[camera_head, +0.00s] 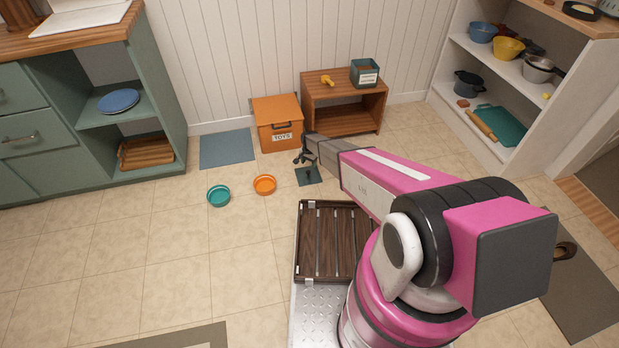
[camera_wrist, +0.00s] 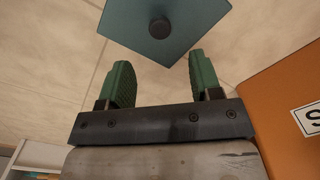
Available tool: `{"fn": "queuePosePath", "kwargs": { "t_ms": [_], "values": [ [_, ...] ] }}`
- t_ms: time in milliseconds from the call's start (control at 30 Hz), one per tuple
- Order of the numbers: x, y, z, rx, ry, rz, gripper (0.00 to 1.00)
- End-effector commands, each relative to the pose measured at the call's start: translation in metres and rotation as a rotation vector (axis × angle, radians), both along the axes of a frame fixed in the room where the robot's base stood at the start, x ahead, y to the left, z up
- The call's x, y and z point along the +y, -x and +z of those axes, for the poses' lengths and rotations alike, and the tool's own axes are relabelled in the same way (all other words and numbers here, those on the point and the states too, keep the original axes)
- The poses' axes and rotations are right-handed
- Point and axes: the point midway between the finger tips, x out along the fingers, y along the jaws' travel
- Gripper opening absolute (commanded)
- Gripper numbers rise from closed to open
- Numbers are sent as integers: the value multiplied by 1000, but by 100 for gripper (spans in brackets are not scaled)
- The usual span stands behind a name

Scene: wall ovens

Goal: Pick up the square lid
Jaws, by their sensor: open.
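The square lid (camera_wrist: 182,38) is a flat blue-grey plate with a round dark knob (camera_wrist: 159,28) at its middle. In the wrist view it lies at the top, just beyond the fingertips. In the head view the lid (camera_head: 314,178) lies on the floor in front of the orange toy box, partly hidden by my gripper. My gripper (camera_wrist: 160,70) has two green fingers spread apart with nothing between them. It also shows in the head view (camera_head: 305,160), small and dark, close to the lid. I cannot tell its exact height above the lid.
The orange toy box (camera_head: 279,124) stands close behind my gripper and shows at the right of the wrist view (camera_wrist: 290,100). A wooden side table (camera_head: 343,104) is behind. A teal bowl (camera_head: 218,196) and an orange bowl (camera_head: 265,185) lie on the floor to the left.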

Motion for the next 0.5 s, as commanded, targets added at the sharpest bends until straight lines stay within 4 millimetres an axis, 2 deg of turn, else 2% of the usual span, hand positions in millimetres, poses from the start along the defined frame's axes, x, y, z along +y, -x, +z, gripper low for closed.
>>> {"fn": "queuePosePath", "kwargs": {
  "t_ms": [100,367,500],
  "values": [
    [0,-1,-19,1,0,1,59],
    [1,1,-36,0,0,1,59],
    [4,4,-55,1,0,2,59]
  ]
}}
